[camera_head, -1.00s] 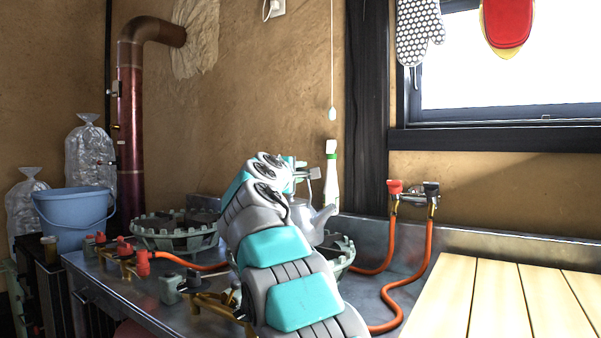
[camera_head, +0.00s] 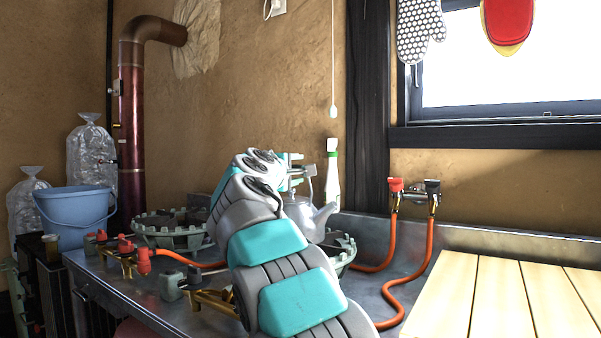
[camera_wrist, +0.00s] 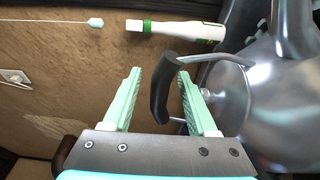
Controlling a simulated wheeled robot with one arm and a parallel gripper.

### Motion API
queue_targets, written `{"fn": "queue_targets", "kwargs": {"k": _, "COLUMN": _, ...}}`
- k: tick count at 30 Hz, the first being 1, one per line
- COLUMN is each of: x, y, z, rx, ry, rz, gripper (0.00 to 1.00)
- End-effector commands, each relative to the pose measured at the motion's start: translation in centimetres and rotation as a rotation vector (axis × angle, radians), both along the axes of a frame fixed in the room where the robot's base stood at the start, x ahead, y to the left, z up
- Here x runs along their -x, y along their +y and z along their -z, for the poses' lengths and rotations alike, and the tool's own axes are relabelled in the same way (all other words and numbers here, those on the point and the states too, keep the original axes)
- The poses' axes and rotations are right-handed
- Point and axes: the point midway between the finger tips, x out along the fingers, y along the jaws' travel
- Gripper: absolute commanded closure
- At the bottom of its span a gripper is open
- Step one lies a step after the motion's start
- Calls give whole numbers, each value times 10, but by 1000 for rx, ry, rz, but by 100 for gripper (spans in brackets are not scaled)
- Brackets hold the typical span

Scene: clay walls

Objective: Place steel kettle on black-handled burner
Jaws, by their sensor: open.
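The steel kettle (camera_head: 302,214) is partly hidden behind my arm in the head view, its spout pointing right. It stands at the back of the right burner (camera_head: 344,246); whether it rests on the grate cannot be told. In the wrist view the kettle's shiny body (camera_wrist: 270,110) fills the right side. Its black handle grip (camera_wrist: 163,88) lies between the two pale green fingers of my gripper (camera_wrist: 159,72), which are open, with a gap on the left. The gripper (camera_head: 299,171) is at the kettle's handle in the head view. Grey-black knobs (camera_head: 172,286) sit before the right burner.
A left burner (camera_head: 165,233) has red knobs (camera_head: 125,244). Orange hoses (camera_head: 391,290) run to wall valves with red and black handles (camera_head: 432,187). A white-green bottle (camera_head: 332,175) is behind the kettle. A slatted wooden board (camera_head: 500,300) lies at right.

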Motion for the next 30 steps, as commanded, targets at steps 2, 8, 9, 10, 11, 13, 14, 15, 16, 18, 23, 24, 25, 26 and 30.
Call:
{"fn": "queue_targets", "kwargs": {"k": 2, "x": 13, "y": 4, "z": 0, "rx": 3, "ry": -2, "rz": 0, "gripper": 42}}
{"fn": "queue_targets", "kwargs": {"k": 8, "x": 42, "y": 15, "z": -1, "rx": 3, "ry": -2, "rz": 0, "gripper": 42}}
{"fn": "queue_targets", "kwargs": {"k": 9, "x": 47, "y": 18, "z": -1, "rx": 3, "ry": -2, "rz": 0, "gripper": 42}}
{"fn": "queue_targets", "kwargs": {"k": 10, "x": 51, "y": 19, "z": -1, "rx": 2, "ry": -2, "rz": 0, "gripper": 42}}
{"fn": "queue_targets", "kwargs": {"k": 11, "x": 55, "y": 20, "z": -1, "rx": 1, "ry": -3, "rz": 0, "gripper": 42}}
{"fn": "queue_targets", "kwargs": {"k": 13, "x": 63, "y": 24, "z": -1, "rx": 1, "ry": -3, "rz": 0, "gripper": 42}}
{"fn": "queue_targets", "kwargs": {"k": 14, "x": 67, "y": 25, "z": -1, "rx": 2, "ry": -2, "rz": -1, "gripper": 42}}
{"fn": "queue_targets", "kwargs": {"k": 15, "x": 70, "y": 27, "z": -1, "rx": 3, "ry": -2, "rz": -1, "gripper": 42}}
{"fn": "queue_targets", "kwargs": {"k": 16, "x": 73, "y": 28, "z": -1, "rx": 3, "ry": -2, "rz": 0, "gripper": 42}}
{"fn": "queue_targets", "kwargs": {"k": 18, "x": 76, "y": 29, "z": 0, "rx": 1, "ry": -1, "rz": 0, "gripper": 42}}
{"fn": "queue_targets", "kwargs": {"k": 23, "x": 80, "y": 30, "z": 1, "rx": 0, "ry": 1, "rz": 0, "gripper": 42}}
{"fn": "queue_targets", "kwargs": {"k": 24, "x": 80, "y": 30, "z": 1, "rx": 0, "ry": 1, "rz": 0, "gripper": 42}}
{"fn": "queue_targets", "kwargs": {"k": 25, "x": 80, "y": 30, "z": 1, "rx": 0, "ry": 1, "rz": 0, "gripper": 42}}
{"fn": "queue_targets", "kwargs": {"k": 26, "x": 80, "y": 30, "z": 1, "rx": 0, "ry": 1, "rz": 0, "gripper": 42}}
{"fn": "queue_targets", "kwargs": {"k": 30, "x": 80, "y": 30, "z": 0, "rx": 0, "ry": 0, "rz": 0, "gripper": 42}}
